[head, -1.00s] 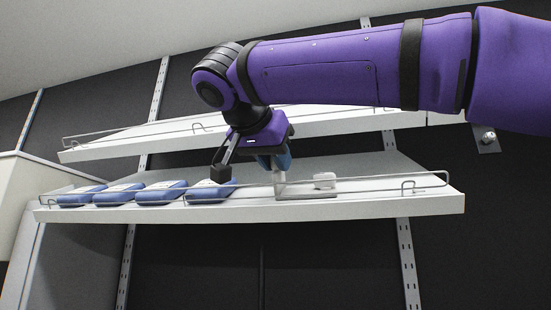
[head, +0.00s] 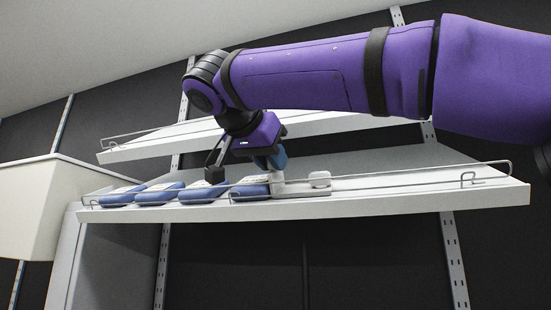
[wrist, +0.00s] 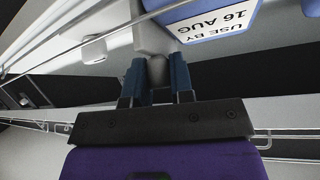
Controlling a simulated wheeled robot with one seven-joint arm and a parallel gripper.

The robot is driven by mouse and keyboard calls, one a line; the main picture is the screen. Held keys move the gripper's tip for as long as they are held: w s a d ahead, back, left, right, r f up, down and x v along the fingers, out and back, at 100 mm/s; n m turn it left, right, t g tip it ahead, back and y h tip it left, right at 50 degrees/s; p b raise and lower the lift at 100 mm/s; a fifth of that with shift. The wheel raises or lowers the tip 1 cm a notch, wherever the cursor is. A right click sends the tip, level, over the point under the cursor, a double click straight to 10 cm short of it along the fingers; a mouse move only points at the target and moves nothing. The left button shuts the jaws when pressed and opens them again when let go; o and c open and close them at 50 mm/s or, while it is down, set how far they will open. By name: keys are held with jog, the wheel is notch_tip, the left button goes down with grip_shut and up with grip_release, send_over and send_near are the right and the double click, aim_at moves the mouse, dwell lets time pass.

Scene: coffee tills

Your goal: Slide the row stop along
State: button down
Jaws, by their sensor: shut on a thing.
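The row stop (head: 302,192) is a pale grey L-shaped piece on the lower shelf, with an upright plate, a flat foot and a small white block (head: 319,179) on it. My gripper (head: 268,165) is shut on the upright part from above; in the wrist view the blue fingers (wrist: 155,78) close on the stop's grey upright (wrist: 152,38). Several blue packs lie in a row left of the stop. The nearest pack (head: 251,188) is right beside the upright; its "USE BY 16 AUG" label (wrist: 220,38) shows in the wrist view. I cannot tell whether they touch.
A wire rail (head: 400,178) runs along the front of the lower shelf (head: 400,199). The shelf right of the stop is bare. Another shelf (head: 160,144) with its own rail is above and behind. A pale box-shaped unit (head: 25,200) stands at the left.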

jog(key=c, duration=1)
grip_release()
jog(key=v, duration=1)
jog(key=shift+s+a+r, duration=0.15)
jog(key=shift+s+r, duration=0.05)
jog(key=shift+s, duration=0.1)
